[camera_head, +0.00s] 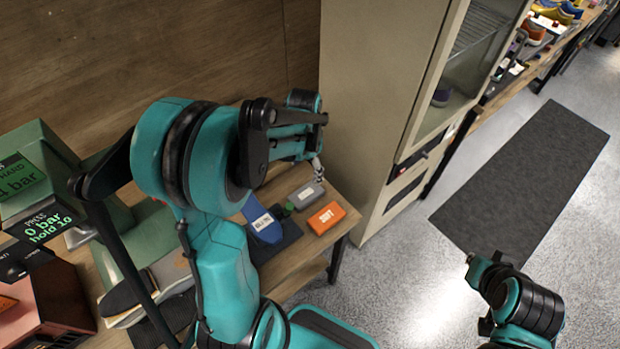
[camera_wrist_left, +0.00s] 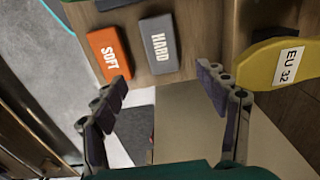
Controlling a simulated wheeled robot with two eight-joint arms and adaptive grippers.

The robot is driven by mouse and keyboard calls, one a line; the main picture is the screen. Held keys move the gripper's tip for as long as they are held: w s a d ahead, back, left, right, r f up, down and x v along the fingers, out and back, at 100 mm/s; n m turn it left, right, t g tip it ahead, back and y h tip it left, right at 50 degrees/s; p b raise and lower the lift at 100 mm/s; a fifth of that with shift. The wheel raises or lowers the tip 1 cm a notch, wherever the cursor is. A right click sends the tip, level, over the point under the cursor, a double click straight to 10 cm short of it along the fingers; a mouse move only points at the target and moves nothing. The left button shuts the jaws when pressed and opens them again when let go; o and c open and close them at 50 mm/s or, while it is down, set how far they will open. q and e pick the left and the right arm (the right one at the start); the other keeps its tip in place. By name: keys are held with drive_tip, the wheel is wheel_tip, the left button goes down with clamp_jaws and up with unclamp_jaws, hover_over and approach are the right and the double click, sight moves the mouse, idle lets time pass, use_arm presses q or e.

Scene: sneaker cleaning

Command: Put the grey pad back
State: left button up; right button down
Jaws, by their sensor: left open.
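My left gripper (camera_head: 317,168) is just behind the grey pad in the head view. In the left wrist view its two fingers (camera_wrist_left: 165,80) are spread and empty, with the grey pad beyond them, not between them.
A blue piece with a white label (camera_head: 263,224) lies on a dark mat left of the pads. A yellow piece marked EU 32 (camera_wrist_left: 280,65) is at right in the wrist view. A beige cabinet (camera_head: 375,100) stands close behind the table's end. Green and red presses crowd the left.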

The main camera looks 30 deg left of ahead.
use_arm(q)
drive_tip(key=s+d+r+n+t, duration=0.4)
drive_tip(key=s+d+r+t, duration=0.3)
drive_tip(key=s+d+r, duration=0.3)
drive_tip(key=shift+v, duration=0.8)
drive_tip(key=shift+d, duration=0.15)
wheel_tip(320, 180, down, 8)
drive_tip(key=b, duration=0.8)
